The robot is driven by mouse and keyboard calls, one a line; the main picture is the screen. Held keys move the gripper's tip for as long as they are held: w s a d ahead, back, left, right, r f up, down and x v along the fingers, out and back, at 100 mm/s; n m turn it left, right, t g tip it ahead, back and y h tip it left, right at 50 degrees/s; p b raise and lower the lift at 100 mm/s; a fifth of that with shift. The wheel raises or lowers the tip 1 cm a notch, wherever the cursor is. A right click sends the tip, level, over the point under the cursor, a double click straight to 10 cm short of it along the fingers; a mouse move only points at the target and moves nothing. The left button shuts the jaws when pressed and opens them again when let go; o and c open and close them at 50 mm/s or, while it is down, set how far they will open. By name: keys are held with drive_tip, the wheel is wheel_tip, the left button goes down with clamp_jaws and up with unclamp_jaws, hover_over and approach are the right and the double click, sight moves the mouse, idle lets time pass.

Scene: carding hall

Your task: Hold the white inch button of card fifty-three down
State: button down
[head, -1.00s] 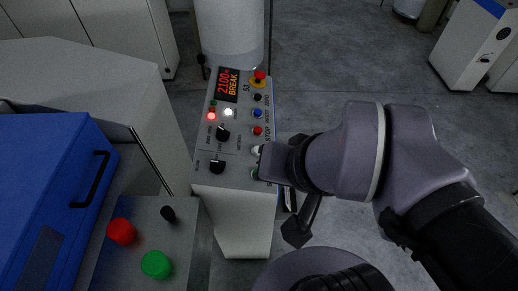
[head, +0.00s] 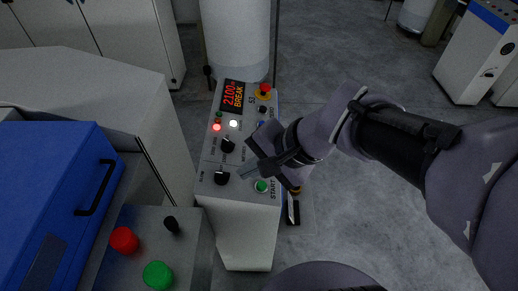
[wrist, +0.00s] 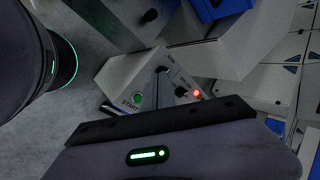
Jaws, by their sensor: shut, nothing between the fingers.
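The console of card fifty-three (head: 238,225) stands in the middle of the head view, its sloped panel carrying a display (head: 232,95) that reads 2100 and BREAK. My gripper (head: 254,166) is shut and empty over the lower right of the panel, just above the green START button (head: 261,186). I cannot see the white inch button; my gripper covers that part of the panel. I cannot tell whether the fingertips touch anything. In the wrist view the green START button (wrist: 138,99) shows, and the white button cannot be made out.
A red mushroom button (head: 264,89) sits at the panel's top right. Two black selector knobs (head: 222,178) and lit red (head: 216,127) and white lamps are on its left. A blue cover (head: 60,190) and a box with red and green buttons (head: 158,275) stand left.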

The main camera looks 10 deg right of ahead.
drive_tip(key=w+d+f+m+t, duration=0.2)
drive_tip(key=w+d+f+m, duration=0.3)
drive_tip(key=w, duration=0.3)
drive_tip(key=w+d+f+m+t, duration=0.2)
drive_tip(key=w+d+f+m, duration=0.3)
drive_tip(key=w+m, duration=0.3)
drive_tip(key=shift+d+f+t+y, duration=0.15)
drive_tip(key=shift+d+t+y, duration=0.15)
drive_tip(key=shift+d, duration=0.35)
drive_tip(key=shift+s, duration=0.1)
drive_tip(key=f+b, duration=0.1)
drive_tip(key=f, duration=0.1)
drive_tip(key=a+f+b, duration=0.1)
drive_tip(key=f+b, duration=0.3)
drive_tip(key=f, duration=0.1)
drive_tip(key=shift+w+a, duration=0.25)
drive_tip(key=shift+a, duration=0.15)
drive_tip(key=shift+a+f+b, duration=0.2)
drive_tip(key=shift+f+b, duration=0.55)
drive_tip(key=shift+b, duration=0.3)
drive_tip(key=shift+f, duration=0.1)
drive_tip(key=shift+w+a+f+b, duration=0.15)
drive_tip(key=shift+f+b, duration=0.15)
drive_tip(key=shift+b, duration=0.3)
drive_tip(key=shift+a+f+b, duration=0.1)
drive_tip(key=shift+f+b, duration=0.35)
drive_tip(key=shift+b, duration=0.1)
idle(2.2)
